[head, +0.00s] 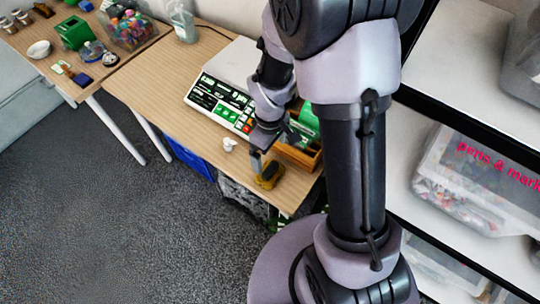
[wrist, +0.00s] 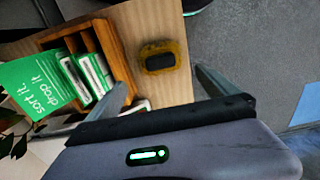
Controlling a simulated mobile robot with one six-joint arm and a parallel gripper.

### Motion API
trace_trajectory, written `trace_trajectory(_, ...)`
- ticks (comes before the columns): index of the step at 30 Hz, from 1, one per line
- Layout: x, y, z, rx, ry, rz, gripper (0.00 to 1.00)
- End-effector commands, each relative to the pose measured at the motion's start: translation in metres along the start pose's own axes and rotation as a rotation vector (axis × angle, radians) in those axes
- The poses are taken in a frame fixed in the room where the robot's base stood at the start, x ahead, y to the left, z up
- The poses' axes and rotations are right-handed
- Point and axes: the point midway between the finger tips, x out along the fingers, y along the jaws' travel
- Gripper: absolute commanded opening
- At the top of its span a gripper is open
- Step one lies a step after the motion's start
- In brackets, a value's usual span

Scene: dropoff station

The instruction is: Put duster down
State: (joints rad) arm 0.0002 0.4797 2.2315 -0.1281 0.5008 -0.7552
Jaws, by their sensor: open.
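The duster (head: 268,176), yellow-brown with a dark block on top, lies on the wooden table (head: 160,73) near its front corner. In the wrist view the duster (wrist: 148,63) lies flat on the wood, just beyond the fingertips. My gripper (head: 263,158) is open and empty close above the duster; in the wrist view its two fingers (wrist: 163,86) are spread wide. I cannot tell exactly how far the fingers are from the duster.
A wooden organiser (wrist: 113,60) with green and white cards stands beside the duster. A small white object (head: 229,144) and a scale with a green panel (head: 215,103) are nearby. The table edge is close to the duster. Shelves with a clear bin (head: 470,185) stand at right.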

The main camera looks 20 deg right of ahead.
Motion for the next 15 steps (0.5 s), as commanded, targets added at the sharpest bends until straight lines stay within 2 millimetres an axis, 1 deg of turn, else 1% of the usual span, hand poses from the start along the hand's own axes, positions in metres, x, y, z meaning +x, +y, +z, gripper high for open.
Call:
trace_trajectory(2, -0.011, 0.0, 0.0, 0.006, 0.003, 0.001, 0.98)
trace_trajectory(4, -0.031, 0.0, -0.001, 0.052, 0.028, 0.013, 0.98)
trace_trajectory(5, -0.045, -0.002, -0.001, 0.092, 0.048, 0.021, 0.98)
trace_trajectory(8, -0.113, -0.013, 0.005, 0.296, 0.156, 0.043, 0.98)
trace_trajectory(9, -0.142, -0.022, 0.012, 0.395, 0.208, 0.044, 0.98)
trace_trajectory(11, -0.18, -0.038, 0.025, 0.54, 0.291, 0.031, 0.98)
trace_trajectory(12, -0.202, -0.05, 0.035, 0.631, 0.344, 0.016, 0.98)
trace_trajectory(15, -0.238, -0.08, 0.059, 0.819, 0.459, -0.038, 0.98)
